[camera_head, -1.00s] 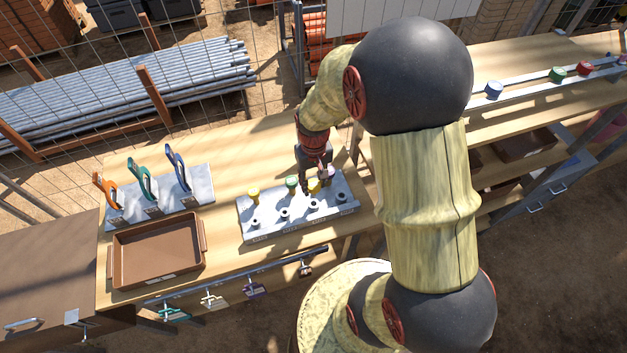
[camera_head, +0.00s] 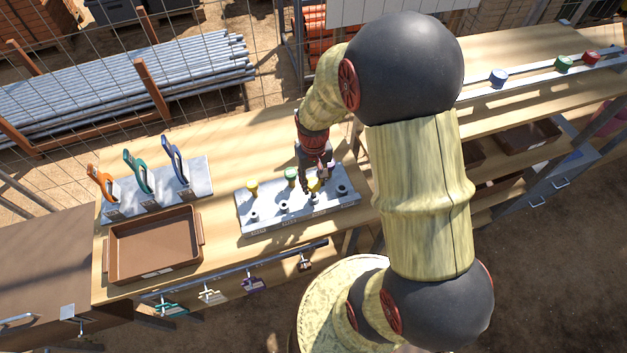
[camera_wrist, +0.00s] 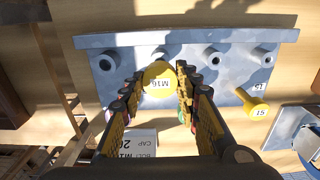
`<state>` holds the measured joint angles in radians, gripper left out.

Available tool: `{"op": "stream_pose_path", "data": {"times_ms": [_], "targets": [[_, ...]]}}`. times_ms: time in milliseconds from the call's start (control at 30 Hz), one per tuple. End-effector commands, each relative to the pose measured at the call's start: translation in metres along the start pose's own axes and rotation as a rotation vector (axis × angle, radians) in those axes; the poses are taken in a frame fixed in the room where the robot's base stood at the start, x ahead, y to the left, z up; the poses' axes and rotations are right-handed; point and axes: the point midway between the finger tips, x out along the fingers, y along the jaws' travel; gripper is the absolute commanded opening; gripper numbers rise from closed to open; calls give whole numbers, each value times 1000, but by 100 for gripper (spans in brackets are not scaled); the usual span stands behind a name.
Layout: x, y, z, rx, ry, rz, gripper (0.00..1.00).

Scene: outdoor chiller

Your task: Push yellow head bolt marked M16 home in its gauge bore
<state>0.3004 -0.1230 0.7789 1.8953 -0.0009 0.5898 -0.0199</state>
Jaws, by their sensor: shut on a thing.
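The yellow head bolt marked M16 (camera_wrist: 159,84) is between the fingertips of my gripper (camera_wrist: 159,90), which is shut on it. In the head view my gripper (camera_head: 312,180) points down over the grey gauge block (camera_head: 268,219), with the yellow head (camera_head: 314,186) at its tips. In the wrist view the head lies beside and partly over the edge of a raised bore (camera_wrist: 158,54), second from left in the row. The bolt's shank is hidden below its head, so I cannot tell how deep it sits.
Another yellow bolt marked 15 (camera_wrist: 256,108), a green bolt (camera_head: 291,175) and a pink one (camera_head: 329,171) stand along the block's rear. A brown tray (camera_head: 112,256) and a rack of coloured-handled tools (camera_head: 205,186) are left.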

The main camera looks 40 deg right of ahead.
Motion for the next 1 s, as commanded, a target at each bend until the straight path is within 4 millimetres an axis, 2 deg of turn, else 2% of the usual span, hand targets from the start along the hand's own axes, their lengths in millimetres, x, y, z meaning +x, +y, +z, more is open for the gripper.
{"op": "stream_pose_path", "data": {"times_ms": [467, 1000], "targets": [[22, 0, 0, 0, 0, 0, 0], [24, 0, 0, 0, 0, 0, 0]]}}
